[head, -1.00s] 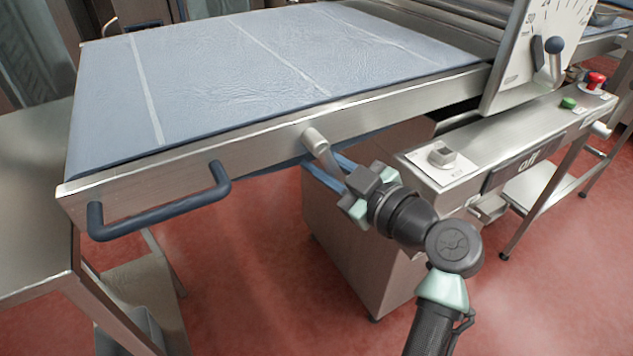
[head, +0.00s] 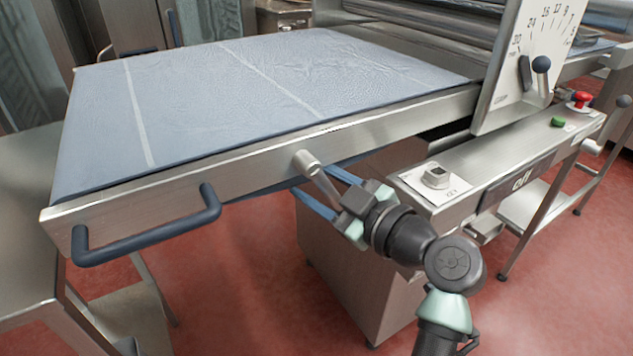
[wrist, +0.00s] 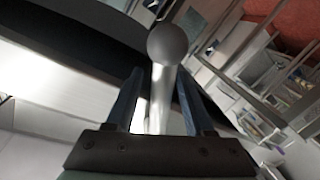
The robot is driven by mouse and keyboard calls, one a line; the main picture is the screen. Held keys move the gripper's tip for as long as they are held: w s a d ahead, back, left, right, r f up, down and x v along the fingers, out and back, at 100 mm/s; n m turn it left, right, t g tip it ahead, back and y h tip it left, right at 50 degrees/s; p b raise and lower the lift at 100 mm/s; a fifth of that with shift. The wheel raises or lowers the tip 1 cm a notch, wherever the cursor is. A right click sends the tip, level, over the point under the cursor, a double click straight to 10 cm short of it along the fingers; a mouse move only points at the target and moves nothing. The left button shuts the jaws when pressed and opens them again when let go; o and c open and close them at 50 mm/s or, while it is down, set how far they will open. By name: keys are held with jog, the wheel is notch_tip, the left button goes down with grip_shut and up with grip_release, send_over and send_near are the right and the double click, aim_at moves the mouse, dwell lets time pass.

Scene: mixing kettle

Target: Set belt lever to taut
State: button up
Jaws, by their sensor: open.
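The belt lever (head: 318,178) is a short pale metal arm on the side rail of the belt table. Its rounded end (head: 306,160) is at the rail, and the arm slants down and right towards my gripper. My gripper (head: 332,189) is open, with one blue finger on each side of the lever. In the wrist view, the lever's shaft (wrist: 157,98) runs between the two fingers (wrist: 158,100), with a grey round end (wrist: 167,44) beyond them. Gaps show beside the shaft, so the fingers do not grip it. The lever's near end is hidden by my gripper.
The blue-grey belt (head: 230,100) lies above the lever. A dark bar handle (head: 150,235) sticks out at the left. A control panel with a switch (head: 436,176), a green button (head: 558,122) and a red button (head: 580,99) is at the right. Open floor (head: 230,290) lies below.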

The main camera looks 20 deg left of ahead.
jog(key=v, duration=1.3)
jog(key=shift+b, duration=0.4)
jog(key=shift+r, duration=0.1)
